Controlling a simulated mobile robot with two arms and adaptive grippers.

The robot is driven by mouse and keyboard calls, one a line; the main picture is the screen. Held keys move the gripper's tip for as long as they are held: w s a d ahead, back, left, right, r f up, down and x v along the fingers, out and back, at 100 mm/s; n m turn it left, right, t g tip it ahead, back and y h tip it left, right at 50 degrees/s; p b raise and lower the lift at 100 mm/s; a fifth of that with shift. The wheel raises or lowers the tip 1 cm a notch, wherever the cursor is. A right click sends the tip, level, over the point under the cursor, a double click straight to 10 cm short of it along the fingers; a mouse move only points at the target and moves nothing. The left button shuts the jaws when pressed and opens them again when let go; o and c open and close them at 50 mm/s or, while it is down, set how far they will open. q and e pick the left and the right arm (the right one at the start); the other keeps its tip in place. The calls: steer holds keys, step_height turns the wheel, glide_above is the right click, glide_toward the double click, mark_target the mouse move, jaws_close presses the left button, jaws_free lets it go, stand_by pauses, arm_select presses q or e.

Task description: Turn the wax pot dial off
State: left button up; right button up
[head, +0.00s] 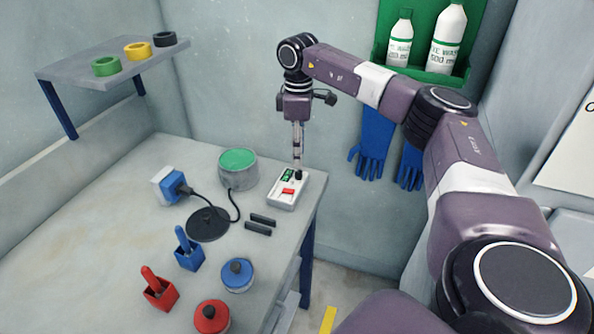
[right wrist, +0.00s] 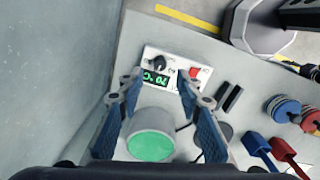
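The wax pot (head: 238,172) is a grey cylinder with a green top at the back of the table; it also shows in the right wrist view (right wrist: 151,143). Beside it lies a white control box (head: 281,201) with a green display, a red switch (right wrist: 195,71) and a black dial (right wrist: 160,63). The display seems to read 70 °C, seen upside down from the wrist. My right gripper (head: 297,158) points down just above the dial. In the right wrist view its fingers (right wrist: 159,78) are apart, with the dial between and beyond their tips. Contact is not visible. My left gripper is out of view.
Blue and red holders and pots stand nearer. Blue gloves (head: 373,145) hang behind my right arm.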

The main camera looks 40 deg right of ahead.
mark_target(298, 172)
step_height(298, 172, down, 6)
steer(key=shift+f+p, duration=0.1)
steer(key=shift+p, duration=0.35)
steer(key=shift+c, duration=0.3)
jaws_close()
